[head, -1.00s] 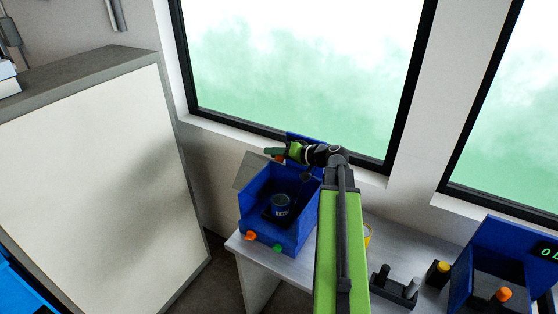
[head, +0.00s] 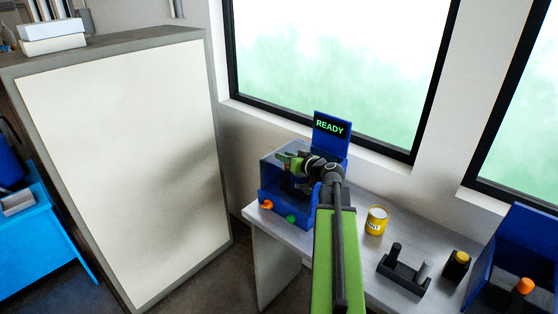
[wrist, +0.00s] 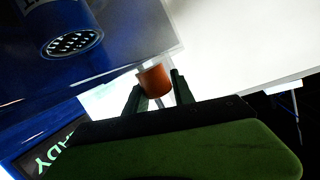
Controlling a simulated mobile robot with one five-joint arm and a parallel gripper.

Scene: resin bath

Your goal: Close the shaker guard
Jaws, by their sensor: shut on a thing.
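The shaker (head: 271,209) is a blue open-fronted box on the grey bench, with an orange and a green knob in front. Its raised back panel (head: 332,126) reads READY. The clear guard (head: 272,163) lies over the top of the box; I cannot tell whether it is fully seated. In the wrist view the clear guard (wrist: 140,28) shows with an orange knob (wrist: 154,81) at its edge. In the wrist view my gripper (wrist: 155,92) is shut on the orange knob. A blue cylinder (wrist: 70,30) shows behind the guard.
A yellow can (head: 376,221), a black stand (head: 404,271) and a black box with a yellow button (head: 457,265) stand on the bench to the right. Another blue machine (head: 515,255) is at the far right. A large white cabinet (head: 125,160) stands left.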

